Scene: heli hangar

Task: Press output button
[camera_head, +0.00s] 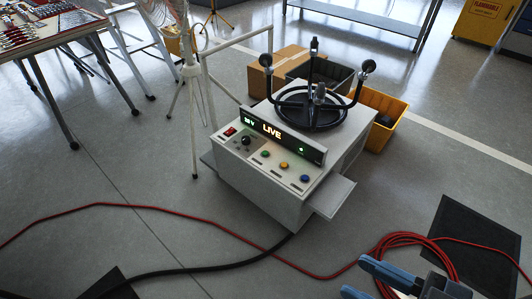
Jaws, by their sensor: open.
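A white cabinet (252,190) stands on the floor at centre. Its sloped front panel carries a red switch (230,132), a black knob (245,142), and green (265,154), amber (284,166) and blue (304,178) buttons in a row. Their labels are too small to read, so I cannot tell which is the output button. A black display strip (285,141) above reads "LIVE" in lit letters, with green digits at left and a green light at right. My gripper (354,278), with blue fingers, is open and empty at the bottom right, apart from the cabinet and nearer to me.
A red hose (150,209) crosses the floor and coils (410,250) beside my gripper. A black cable (200,268) runs to the cabinet. A side shelf (335,197) juts from the cabinet's right. A yellow bin (376,105) and cardboard box (277,66) stand behind. A white stand is at left.

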